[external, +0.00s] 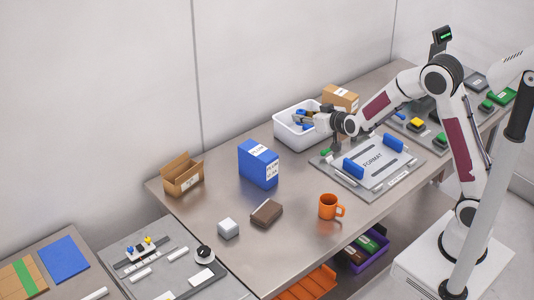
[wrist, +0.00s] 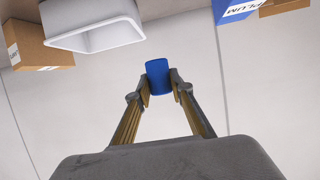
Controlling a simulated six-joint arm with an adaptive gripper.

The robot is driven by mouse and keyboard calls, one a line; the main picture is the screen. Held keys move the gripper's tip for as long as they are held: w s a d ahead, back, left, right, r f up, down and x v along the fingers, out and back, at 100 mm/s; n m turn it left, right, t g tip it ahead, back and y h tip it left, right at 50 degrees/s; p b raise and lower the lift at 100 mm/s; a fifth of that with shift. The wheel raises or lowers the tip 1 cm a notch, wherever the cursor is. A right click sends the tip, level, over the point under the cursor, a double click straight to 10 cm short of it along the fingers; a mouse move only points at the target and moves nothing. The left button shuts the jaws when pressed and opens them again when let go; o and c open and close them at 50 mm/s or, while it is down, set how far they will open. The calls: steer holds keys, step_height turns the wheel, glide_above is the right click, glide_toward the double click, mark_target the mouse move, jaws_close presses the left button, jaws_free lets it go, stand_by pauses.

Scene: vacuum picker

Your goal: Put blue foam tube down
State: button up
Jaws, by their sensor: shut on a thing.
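The blue foam tube (wrist: 157,72) is a short blue cylinder gripped between my fingertips in the wrist view. My gripper (wrist: 160,86) is shut on it. In the external view my gripper (external: 299,118) reaches left at the white bin (external: 296,138), with its fingers seen against the bin's opening. A blue patch (external: 302,113) shows at the fingers; I cannot tell there whether all of it is the tube. The bin also shows upside down in the wrist view (wrist: 92,38), apart from the tube. How high the tube is above the bin is unclear.
A cardboard box (external: 341,98) stands behind the bin. A blue box (external: 258,164) and an open carton (external: 182,174) stand to the left. The grey FORMAT plate (external: 345,180) with blue blocks lies right of the bin. An orange mug (external: 329,207) stands in front; bare table lies between.

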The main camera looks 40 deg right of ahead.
steer(key=shift+m+h, duration=0.3)
steer(key=w+a, duration=0.1)
steer(key=a, duration=0.3)
steer(key=w+a+f, duration=0.1)
steer(key=w+a, duration=0.1)
steer(key=a, duration=0.2)
steer(key=w+a+f, duration=0.1)
steer(key=a, duration=0.4)
steer(key=shift+w, duration=0.2)
steer(key=s+a+f, duration=0.1)
steer(key=a+f, duration=0.1)
steer(key=a, duration=0.5)
steer(key=s+a+f, duration=0.1)
steer(key=a+f, duration=0.2)
steer(key=a, duration=0.4)
steer(key=shift+s+a, duration=0.2)
steer(key=shift+a, duration=0.2)
steer(key=shift+f, duration=3.15)
steer(key=shift+f, duration=1.85)
steer(key=shift+f, duration=0.6)
